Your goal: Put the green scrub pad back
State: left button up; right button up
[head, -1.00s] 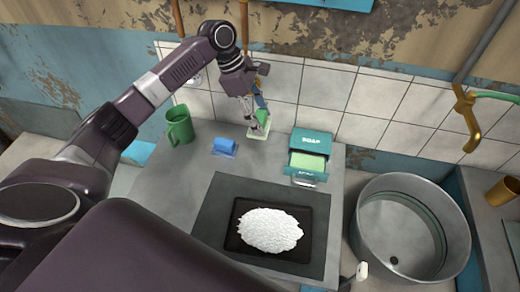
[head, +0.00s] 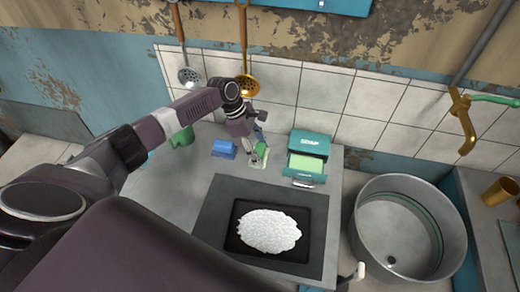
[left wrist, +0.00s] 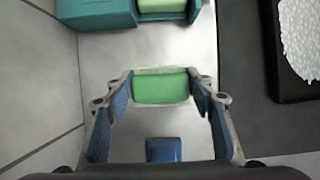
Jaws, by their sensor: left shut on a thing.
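The green scrub pad (head: 261,149) is between the fingers of my left gripper (head: 257,153), over the back of the grey counter, left of the soap box. In the left wrist view the pad (left wrist: 160,88) sits between the two blue-lined fingertips of the gripper (left wrist: 161,88), which is shut on it. A pale green edge shows along the pad's far side. I cannot tell whether the pad touches the counter. My right gripper is not in view.
A teal soap box (head: 309,147) with its drawer out holds a light green bar. A black tray (head: 242,246) with a white heap lies in front, left of a round metal basin (head: 405,225).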

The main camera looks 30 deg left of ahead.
pick_arm(q)
jog(key=o, duration=0.9)
jog(key=shift+f, duration=0.1)
jog(key=shift+o, duration=1)
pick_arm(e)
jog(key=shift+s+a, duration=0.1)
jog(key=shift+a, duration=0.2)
pick_arm(q)
jog(key=b+v, duration=0.2)
jog(key=v, duration=1)
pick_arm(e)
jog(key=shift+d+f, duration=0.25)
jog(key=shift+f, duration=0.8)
